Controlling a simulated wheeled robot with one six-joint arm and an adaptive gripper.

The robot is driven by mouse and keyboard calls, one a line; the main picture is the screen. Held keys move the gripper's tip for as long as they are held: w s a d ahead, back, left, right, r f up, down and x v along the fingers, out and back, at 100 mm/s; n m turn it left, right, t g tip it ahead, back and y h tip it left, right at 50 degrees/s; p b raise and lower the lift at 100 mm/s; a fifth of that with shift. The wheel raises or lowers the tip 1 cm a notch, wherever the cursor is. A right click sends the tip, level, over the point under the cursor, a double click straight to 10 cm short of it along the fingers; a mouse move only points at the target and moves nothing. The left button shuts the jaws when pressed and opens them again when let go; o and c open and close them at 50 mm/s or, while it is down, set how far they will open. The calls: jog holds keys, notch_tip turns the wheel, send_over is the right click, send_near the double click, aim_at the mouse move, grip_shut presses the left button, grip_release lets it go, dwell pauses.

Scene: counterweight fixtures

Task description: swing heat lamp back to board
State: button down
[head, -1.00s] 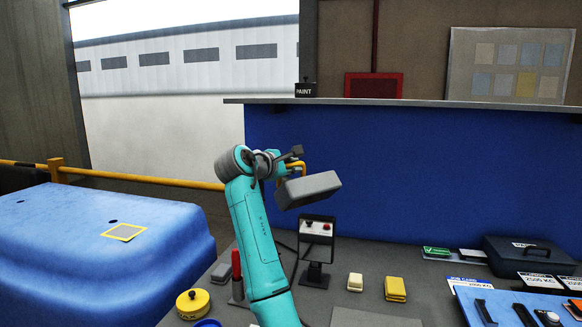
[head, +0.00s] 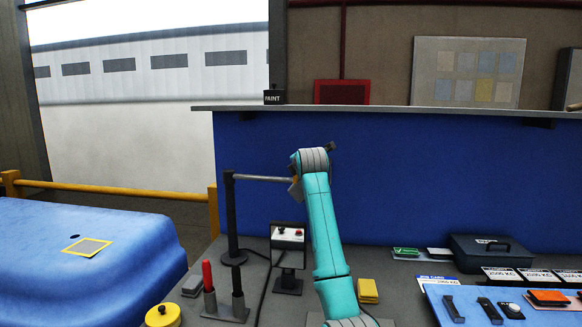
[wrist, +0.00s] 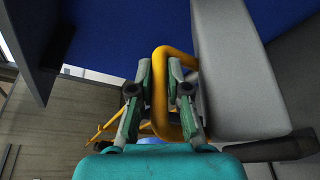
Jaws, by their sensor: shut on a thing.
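The heat lamp is a long grey head (wrist: 235,75) with a yellow loop handle (wrist: 187,52), close in the wrist view. My gripper (wrist: 160,80) is shut on one side of this handle, with a finger on either side of the bar. In the head view my arm hides most of the lamp and the gripper. The lamp's thin swing arm (head: 262,178) runs right from an upright dark post (head: 231,215) to behind my wrist. A blue board (head: 450,318) with several small parts on it lies at the lower right.
A red-handled tool (head: 207,276) stands in a holder, with a yellow round tin (head: 162,316) nearby. A dark case (head: 490,252) sits at the right back. A blue wall panel (head: 420,170) closes the back.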

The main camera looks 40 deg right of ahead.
jog(key=shift+w+d+n+t+y, duration=0.15)
jog(key=shift+w+d+n+y, duration=0.1)
jog(key=shift+d, duration=0.25)
jog(key=shift+w+d+n+t+y, duration=0.15)
jog(key=shift+w+d+y, duration=0.1)
jog(key=shift+d, duration=0.35)
jog(key=shift+r, duration=0.1)
jog(key=c, duration=1.4)
grip_release()
jog(key=shift+w+d, duration=0.1)
jog(key=shift+d, duration=0.05)
jog(key=v, duration=1.2)
